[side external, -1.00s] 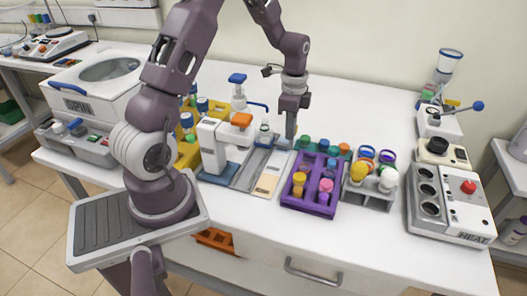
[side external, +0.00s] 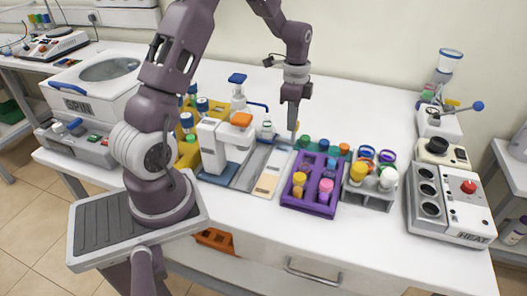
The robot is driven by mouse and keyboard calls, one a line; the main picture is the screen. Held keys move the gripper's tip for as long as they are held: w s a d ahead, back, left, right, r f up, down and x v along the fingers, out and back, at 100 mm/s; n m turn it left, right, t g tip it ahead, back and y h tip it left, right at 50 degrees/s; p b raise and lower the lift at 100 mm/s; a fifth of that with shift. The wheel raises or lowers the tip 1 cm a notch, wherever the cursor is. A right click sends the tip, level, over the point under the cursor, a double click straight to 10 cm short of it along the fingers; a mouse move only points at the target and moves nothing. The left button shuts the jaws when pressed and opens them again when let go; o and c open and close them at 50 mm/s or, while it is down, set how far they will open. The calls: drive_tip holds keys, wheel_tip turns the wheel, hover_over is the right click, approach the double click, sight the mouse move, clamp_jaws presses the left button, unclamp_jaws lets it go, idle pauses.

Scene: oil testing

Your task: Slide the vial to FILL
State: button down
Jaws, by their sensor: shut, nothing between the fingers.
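A small clear vial (side external: 266,131) stands at the back end of a grey slide track (side external: 250,170), beside a white dispenser with an orange top (side external: 241,120). A pale labelled plate (side external: 268,182) lies along the track's right side; its lettering is too small to read. My gripper (side external: 293,137) points down to the right of the vial, apart from it. Its fingers are shut and hold nothing. The gap between the fingertips and the surface below is hard to judge.
A purple rack (side external: 289,208) with capped vials and a grey rack (side external: 366,200) stand right of the track. A yellow tray (side external: 187,155) and the SPIN machine (side external: 95,95) are left. The HEAT block (side external: 470,235) is far right.

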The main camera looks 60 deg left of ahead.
drive_tip(key=shift+r, duration=2.65)
drive_tip(key=s+d+r+n+t, duration=0.3)
drive_tip(key=s+d+r+n, duration=0.2)
drive_tip(key=s+d+r, duration=0.7)
drive_tip(key=s+d+r+n+t, duration=0.1)
drive_tip(key=s+d+n+t, duration=0.1)
drive_tip(key=s+d+n, duration=0.2)
drive_tip(key=s+d, duration=0.3)
drive_tip(key=s, duration=0.4)
drive_tip(key=shift+t, duration=0.3)
drive_tip(key=shift+w+r, duration=0.1)
